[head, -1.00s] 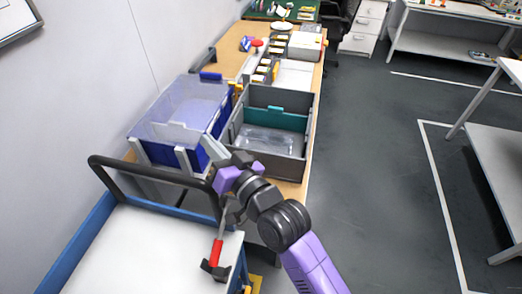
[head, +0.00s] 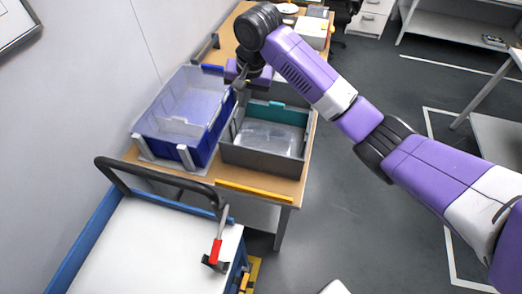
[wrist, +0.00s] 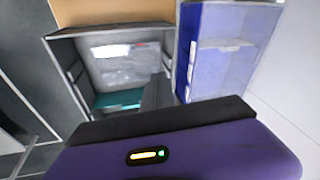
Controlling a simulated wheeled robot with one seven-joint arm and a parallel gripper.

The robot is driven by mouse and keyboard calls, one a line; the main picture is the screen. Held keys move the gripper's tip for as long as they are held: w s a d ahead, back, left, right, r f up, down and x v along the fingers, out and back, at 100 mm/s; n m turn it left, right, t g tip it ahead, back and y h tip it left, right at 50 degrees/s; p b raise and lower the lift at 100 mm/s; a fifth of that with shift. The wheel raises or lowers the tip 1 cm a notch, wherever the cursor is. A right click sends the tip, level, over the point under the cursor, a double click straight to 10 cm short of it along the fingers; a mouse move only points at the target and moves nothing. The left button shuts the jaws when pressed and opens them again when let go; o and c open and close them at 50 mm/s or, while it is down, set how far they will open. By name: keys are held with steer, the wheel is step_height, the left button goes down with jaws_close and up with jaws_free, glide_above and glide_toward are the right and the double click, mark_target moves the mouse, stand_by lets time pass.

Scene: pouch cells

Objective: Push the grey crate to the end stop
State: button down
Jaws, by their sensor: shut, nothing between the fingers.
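The grey crate (head: 262,161) sits on the wooden table, open at the top, with a teal panel on its far inner wall and a clear item inside. It also shows in the wrist view (wrist: 72,62). My gripper (head: 240,94) is shut and empty, pointing down at the crate's far left corner, beside the blue bin. In the wrist view its dark fingers (wrist: 156,92) overlap the crate's edge. I cannot tell whether they touch it. A yellow strip (head: 255,191) lies along the table's near edge; I cannot tell whether it is the end stop.
A blue bin (head: 180,150) with a clear lid stands close on the crate's left; it also shows in the wrist view (wrist: 232,65). A white-topped cart (head: 145,250) with a dark handle stands in front. Table is bare between crate and yellow strip. Floor at right is open.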

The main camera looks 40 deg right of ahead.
steer(key=s+d+f+m+g, duration=0.1)
steer(key=s+f+m+g, duration=0.15)
steer(key=s, duration=0.35)
glide_above(260, 156)
steer(key=w+d, duration=0.1)
steer(key=w, duration=0.1)
step_height(260, 156, down, 6)
steer(key=shift+g, duration=0.35)
steer(key=f+b, duration=0.1)
steer(key=f, duration=0.5)
steer(key=f+b, duration=0.2)
steer(key=f, duration=0.5)
steer(key=shift+d+f, duration=0.2)
steer(key=shift+f, duration=0.1)
steer(key=shift+f+b, duration=0.1)
steer(key=shift+b, duration=0.25)
